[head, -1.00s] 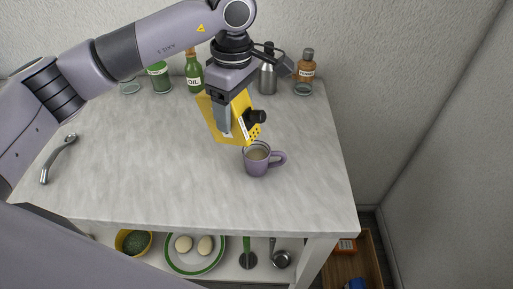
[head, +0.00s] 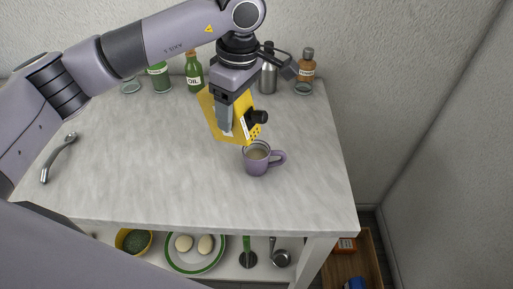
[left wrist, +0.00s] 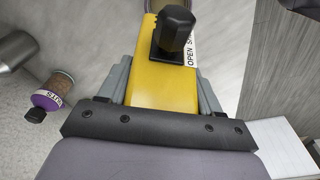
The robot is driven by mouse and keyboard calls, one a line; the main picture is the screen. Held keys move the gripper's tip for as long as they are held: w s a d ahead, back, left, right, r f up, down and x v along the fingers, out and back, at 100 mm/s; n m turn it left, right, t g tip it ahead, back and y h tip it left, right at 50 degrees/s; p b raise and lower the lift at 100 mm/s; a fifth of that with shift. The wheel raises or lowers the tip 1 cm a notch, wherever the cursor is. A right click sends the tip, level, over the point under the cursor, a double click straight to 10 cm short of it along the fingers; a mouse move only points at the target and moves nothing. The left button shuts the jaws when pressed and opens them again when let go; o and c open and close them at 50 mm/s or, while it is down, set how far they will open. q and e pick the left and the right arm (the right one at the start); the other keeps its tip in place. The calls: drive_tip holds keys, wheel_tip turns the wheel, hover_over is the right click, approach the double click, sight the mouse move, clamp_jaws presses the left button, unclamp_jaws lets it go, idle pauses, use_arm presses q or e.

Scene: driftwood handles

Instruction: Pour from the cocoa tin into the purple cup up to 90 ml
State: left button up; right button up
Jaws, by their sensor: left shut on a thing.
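The yellow cocoa tin (head: 212,119) is tilted above the worktop, with a black knob and a dotted lower end towards the purple cup. My left gripper (head: 225,125) is shut on it. In the left wrist view the tin (left wrist: 160,85) sits between the two grey fingers, with a label partly reading "OPEN". The purple cup (head: 256,170) stands upright on the worktop just below and right of the tin's low end, handle to the right. Something light brown shows inside it. I cannot make out a falling stream. My right gripper is not in view.
At the back of the worktop (head: 150,195) stand a green oil bottle (head: 194,75), a metal bottle (head: 267,80), a brown bottle (head: 306,68) and a green jar (head: 160,80). The front of the worktop is clear.

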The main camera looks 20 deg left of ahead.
use_arm(q)
drive_tip(key=shift+s+d+r+y, duration=0.1)
drive_tip(key=shift+d+r+y, duration=0.2)
drive_tip(key=shift+y, duration=0.4)
idle(1.1)
drive_tip(key=shift+s+d+f+t+y+b, duration=0.1)
drive_tip(key=shift+d+f+t+y+b, duration=0.25)
drive_tip(key=shift+d+f+y, duration=0.35)
idle(2.8)
drive_tip(key=shift+r+y+p, duration=0.25)
drive_tip(key=shift+y+p, duration=0.05)
idle(1.1)
drive_tip(key=shift+a+f+b, duration=0.15)
drive_tip(key=shift+f+b, duration=0.15)
drive_tip(key=shift+b, duration=0.1)
drive_tip(key=a+h, duration=0.1)
drive_tip(key=r+h+p, duration=0.1)
drive_tip(key=shift+a+h, duration=0.35)
drive_tip(key=shift+h, duration=0.05)
drive_tip(key=shift+w+h, duration=0.2)
drive_tip(key=shift+h, duration=0.1)
